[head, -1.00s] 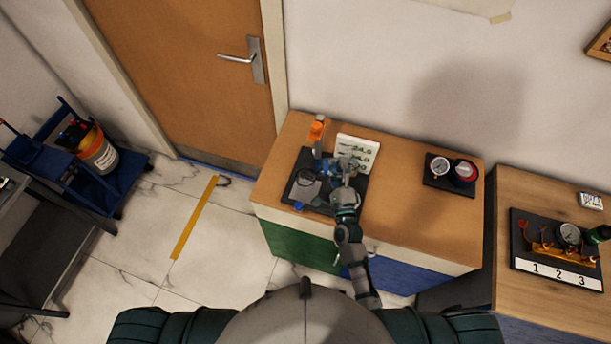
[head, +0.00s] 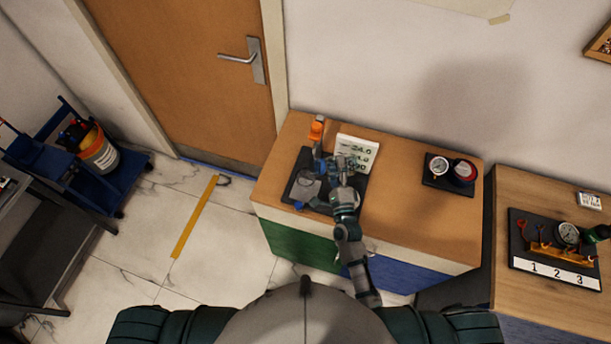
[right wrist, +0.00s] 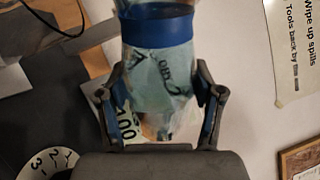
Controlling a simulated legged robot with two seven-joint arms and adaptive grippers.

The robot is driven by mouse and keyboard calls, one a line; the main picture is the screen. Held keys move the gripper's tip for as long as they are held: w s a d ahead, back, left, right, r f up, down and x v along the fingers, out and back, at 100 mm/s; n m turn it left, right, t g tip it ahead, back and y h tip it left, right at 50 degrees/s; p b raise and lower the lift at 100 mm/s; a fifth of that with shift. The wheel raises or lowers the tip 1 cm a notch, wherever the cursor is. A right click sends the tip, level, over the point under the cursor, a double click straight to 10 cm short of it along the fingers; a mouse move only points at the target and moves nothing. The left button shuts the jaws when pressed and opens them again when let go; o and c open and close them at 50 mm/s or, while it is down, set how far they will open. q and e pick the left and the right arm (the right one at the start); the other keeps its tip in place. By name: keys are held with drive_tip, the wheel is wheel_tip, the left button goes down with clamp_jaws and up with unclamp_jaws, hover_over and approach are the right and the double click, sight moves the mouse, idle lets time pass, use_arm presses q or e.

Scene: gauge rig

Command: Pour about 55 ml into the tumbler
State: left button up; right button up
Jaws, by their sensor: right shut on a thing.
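My right gripper (head: 345,164) is shut on a clear graduated vessel. In the right wrist view the vessel (right wrist: 158,75) sits between both fingers, with a blue band and dark markings. The vessel is over the dark mat (head: 354,202) at the left of the wooden cabinet top. A clear, greyish round shape (head: 310,188), perhaps the tumbler, shows on the mat just left of my gripper; its contents are too small to tell. I cannot tell whether liquid is flowing. My left gripper is not in view.
A white card (head: 366,146) with figures stands behind the mat, and an orange-topped bottle (head: 317,128) stands at its back left. The cabinet top between is clear. A numbered gauge rig (head: 560,240) is on the right bench.

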sight(336, 171)
drive_tip(key=shift+a+r+n, duration=0.15)
drive_tip(key=shift+r+n, duration=0.15)
idle(1.0)
drive_tip(key=shift+p, duration=0.3)
drive_tip(key=f+m+b, duration=0.1)
drive_tip(key=d+f+m+b, duration=0.1)
drive_tip(key=f+m, duration=0.1)
drive_tip(key=shift+b, duration=0.3)
drive_tip(key=m, duration=0.1)
drive_tip(key=m+h, duration=0.1)
drive_tip(key=shift+w+a+f+m, duration=0.1)
drive_tip(key=shift+a+f+m, duration=0.15)
drive_tip(key=shift+f+m, duration=0.05)
drive_tip(key=shift+a+r+m, duration=0.1)
drive_tip(key=shift+r+m, duration=0.1)
drive_tip(key=shift+m, duration=0.2)
idle(0.8)
